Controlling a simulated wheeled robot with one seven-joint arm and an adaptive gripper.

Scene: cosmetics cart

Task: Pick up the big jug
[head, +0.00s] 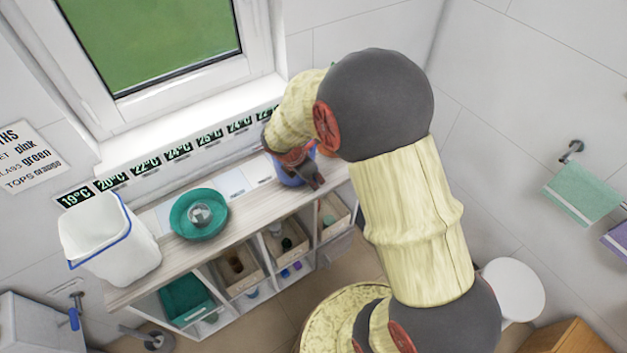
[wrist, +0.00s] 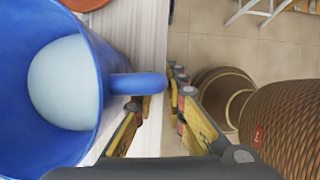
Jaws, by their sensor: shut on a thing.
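A blue jug (wrist: 108,60) fills the left of the wrist view, seen from above, with a pale round area at its bottom. Its handle (wrist: 140,83) sticks out to the right. My gripper (wrist: 163,92) is shut on this handle, with the fingers on either side of it. In the head view, the blue jug (head: 287,174) is at the right part of the cart's top, mostly hidden by my gripper (head: 312,178) and wrist. I cannot tell whether its base touches the cart.
The cart top (head: 140,290) also bears a white blue-rimmed container (head: 125,245) and a teal bowl (head: 185,226). Bins with bottles sit below. An orange-red thing (wrist: 85,4) is close beyond the jug. A brown wicker basket (wrist: 290,125) stands at right. The window wall is behind.

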